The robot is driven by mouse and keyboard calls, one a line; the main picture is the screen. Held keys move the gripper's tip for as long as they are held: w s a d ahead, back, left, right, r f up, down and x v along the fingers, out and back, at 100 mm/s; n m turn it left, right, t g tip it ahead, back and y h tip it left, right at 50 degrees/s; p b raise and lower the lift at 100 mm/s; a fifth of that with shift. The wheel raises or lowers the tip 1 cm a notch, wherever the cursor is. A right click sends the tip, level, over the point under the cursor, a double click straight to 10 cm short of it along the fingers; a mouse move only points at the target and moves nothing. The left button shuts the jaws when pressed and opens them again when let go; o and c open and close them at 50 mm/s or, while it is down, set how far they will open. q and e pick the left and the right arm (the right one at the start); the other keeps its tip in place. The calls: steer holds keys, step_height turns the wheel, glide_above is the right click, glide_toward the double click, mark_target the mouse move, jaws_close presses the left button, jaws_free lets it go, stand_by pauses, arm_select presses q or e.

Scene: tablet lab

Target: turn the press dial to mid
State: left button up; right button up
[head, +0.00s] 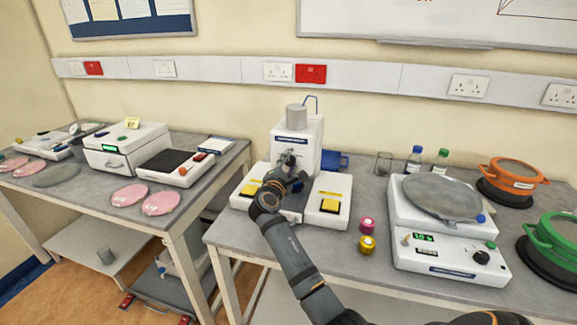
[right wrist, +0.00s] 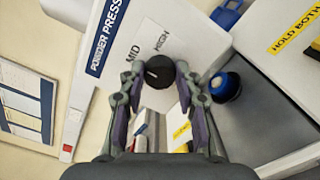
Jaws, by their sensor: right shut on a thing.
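The white powder press (head: 311,137) stands at the middle of the bench against the wall. Its black round dial (right wrist: 160,72) shows in the right wrist view, on the white front face beside the printed words MID (right wrist: 133,55) and HIGH (right wrist: 161,41). A small pale mark is on the dial; exactly which word it points to I cannot tell. My right gripper (head: 289,160) is at the press front, with its fingers on both sides of the dial, shut on it. In the head view the gripper hides the dial. My left gripper is not in view.
White blocks with yellow buttons (head: 330,205) flank the press base. A dark-blue knob (right wrist: 226,86) is close to the right finger. Pink and yellow pots (head: 367,244) and a balance-like device (head: 450,262) stand to the right. The left table (head: 205,188) holds other devices.

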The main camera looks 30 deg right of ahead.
steer(key=o, duration=1.1)
steer(key=shift+s+a+f, duration=0.1)
steer(key=shift+s+a, duration=0.05)
steer(key=shift+a, duration=0.05)
steer(key=v, duration=0.7)
steer(key=shift+d, duration=0.1)
